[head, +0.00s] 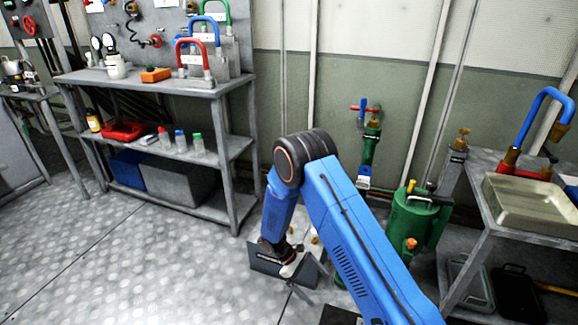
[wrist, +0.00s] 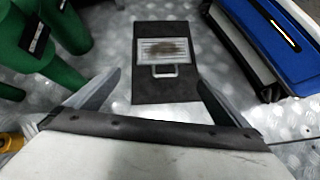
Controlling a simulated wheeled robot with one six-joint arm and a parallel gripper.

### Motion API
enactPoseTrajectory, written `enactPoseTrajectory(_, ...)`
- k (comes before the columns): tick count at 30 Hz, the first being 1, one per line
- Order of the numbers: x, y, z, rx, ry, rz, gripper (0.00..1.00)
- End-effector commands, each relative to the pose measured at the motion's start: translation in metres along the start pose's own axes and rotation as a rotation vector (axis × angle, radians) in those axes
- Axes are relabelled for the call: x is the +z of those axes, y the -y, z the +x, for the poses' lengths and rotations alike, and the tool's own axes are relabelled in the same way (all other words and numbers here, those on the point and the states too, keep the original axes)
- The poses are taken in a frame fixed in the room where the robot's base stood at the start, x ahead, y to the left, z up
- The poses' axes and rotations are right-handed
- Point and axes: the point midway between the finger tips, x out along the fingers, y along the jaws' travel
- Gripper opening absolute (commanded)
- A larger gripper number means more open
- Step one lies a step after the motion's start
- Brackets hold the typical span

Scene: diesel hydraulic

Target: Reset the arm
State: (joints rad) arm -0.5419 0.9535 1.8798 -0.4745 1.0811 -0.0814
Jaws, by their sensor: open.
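My blue arm reaches forward and bends at its elbow, with its forearm pointing down to the floor. I cannot tell how high the gripper is above the floor.
A grey shelf (head: 150,88) with bottles and colored-handled locks stands at left. A green tank (head: 410,228) and pipe stand right of my arm. A table with a tray (head: 530,207) is at far right. The floor at left (head: 140,260) is clear.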

Motion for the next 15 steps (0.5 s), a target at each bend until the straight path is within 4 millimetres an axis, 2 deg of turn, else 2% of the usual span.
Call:
enactPoseTrajectory(1, 0.014, -0.007, -0.013, -0.009, -0.024, 0.024, 1.0)
enactPoseTrajectory(6, 0.056, -0.021, -0.044, -0.039, -0.089, 0.094, 1.0)
enactPoseTrajectory(15, 0.135, -0.04, -0.09, -0.09, -0.205, 0.218, 1.0)
